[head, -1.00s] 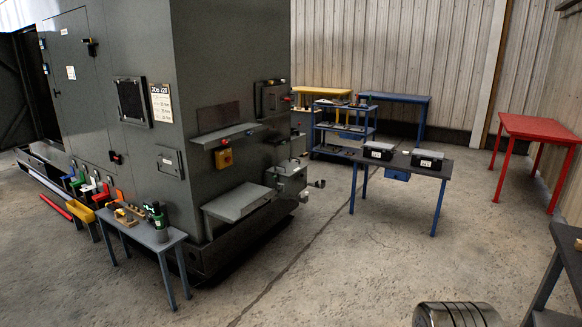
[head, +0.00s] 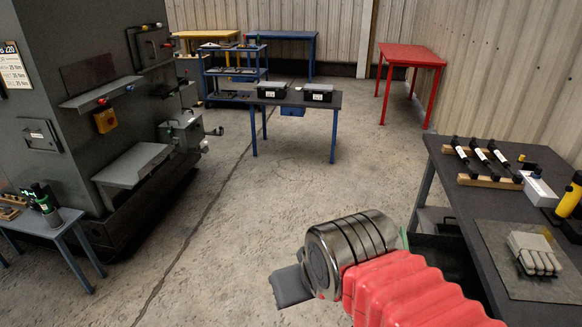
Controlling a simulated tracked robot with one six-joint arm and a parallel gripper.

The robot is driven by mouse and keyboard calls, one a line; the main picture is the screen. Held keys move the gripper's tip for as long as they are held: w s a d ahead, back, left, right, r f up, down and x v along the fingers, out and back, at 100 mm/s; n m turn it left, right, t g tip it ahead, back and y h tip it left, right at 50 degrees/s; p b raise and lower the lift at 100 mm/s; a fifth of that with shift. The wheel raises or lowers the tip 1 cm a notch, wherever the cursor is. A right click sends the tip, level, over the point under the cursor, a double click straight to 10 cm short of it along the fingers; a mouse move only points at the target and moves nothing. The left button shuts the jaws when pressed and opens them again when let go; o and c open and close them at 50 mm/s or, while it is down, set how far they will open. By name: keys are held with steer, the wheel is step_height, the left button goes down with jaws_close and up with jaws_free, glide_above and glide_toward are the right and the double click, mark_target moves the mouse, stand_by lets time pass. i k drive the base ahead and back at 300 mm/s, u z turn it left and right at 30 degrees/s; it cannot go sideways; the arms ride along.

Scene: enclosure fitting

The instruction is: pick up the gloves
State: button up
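The gloves (head: 535,253) are pale grey-white and lie in a small pile on a grey mat (head: 497,262). The mat is on the dark workbench (head: 445,175) at the right of the head view. My gripper (head: 290,286) shows in the lower middle, at the end of my silver wrist and red-sleeved arm. It is left of the workbench and well apart from the gloves. Only one dark grey finger part is seen, so its opening is hidden.
On the same bench, several black-and-white tubes rest on wooden racks (head: 490,181), with a white box (head: 538,188) and a yellow torch-like item (head: 568,197) beyond the gloves. A dark table with black cases (head: 318,92) stands farther back. Open floor lies between.

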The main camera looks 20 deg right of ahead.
mark_target(535, 253)
steer(key=z, duration=1.5)
